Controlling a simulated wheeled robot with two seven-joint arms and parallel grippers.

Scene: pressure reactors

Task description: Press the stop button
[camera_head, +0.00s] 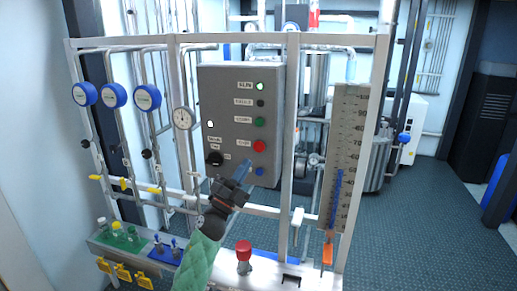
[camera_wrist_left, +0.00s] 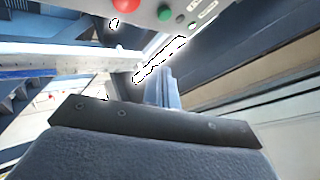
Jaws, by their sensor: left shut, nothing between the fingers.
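The red stop button (camera_head: 259,146) is on the front of a grey control box (camera_head: 226,100), beside a small white label too blurred to read surely. My left gripper (camera_head: 245,166) is shut and empty, its blue fingertips just below and left of the red button. From this angle I cannot tell whether they touch the panel; they look apart from the button. In the left wrist view the red button (camera_wrist_left: 126,5) is at the top edge, partly cut off, beyond the shut fingers (camera_wrist_left: 166,82). My right gripper is not in view.
A green button (camera_head: 259,121) sits above the red one and a blue button (camera_head: 260,171) below, close to my fingers. A black knob (camera_head: 214,158) is to the left. A red mushroom knob (camera_head: 244,249) stands on the lower shelf. Frame posts (camera_head: 290,130) flank the box.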

